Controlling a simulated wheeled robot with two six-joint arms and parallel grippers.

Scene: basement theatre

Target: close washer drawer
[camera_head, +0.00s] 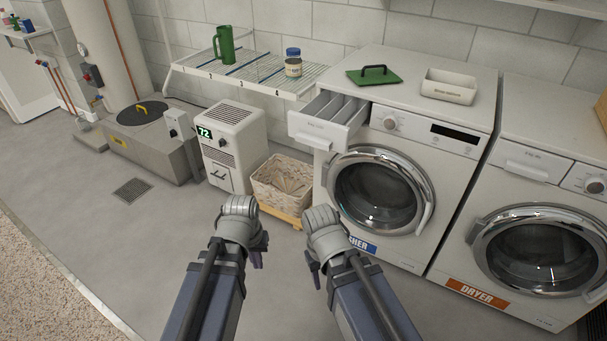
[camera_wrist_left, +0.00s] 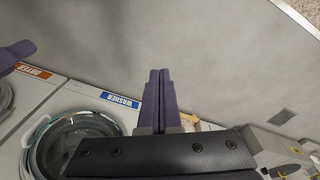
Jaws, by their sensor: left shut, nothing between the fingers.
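The white washer (camera_head: 400,130) stands right of centre in the head view, with a round glass door below. Its detergent drawer (camera_head: 325,128) is pulled out at the upper left of its front, showing its compartments. My left gripper (camera_head: 259,256) is low in front of the washer, well below and apart from the drawer. In the left wrist view its two purple fingers (camera_wrist_left: 160,78) are together with nothing between them. My right gripper (camera_head: 315,271) is beside it, also apart from the drawer; its fingers are mostly hidden and their opening is unclear. The drawer is not visible in the wrist view.
A dryer (camera_head: 540,210) stands to the washer's right, its drawer flush. Floor around my arms is clear.

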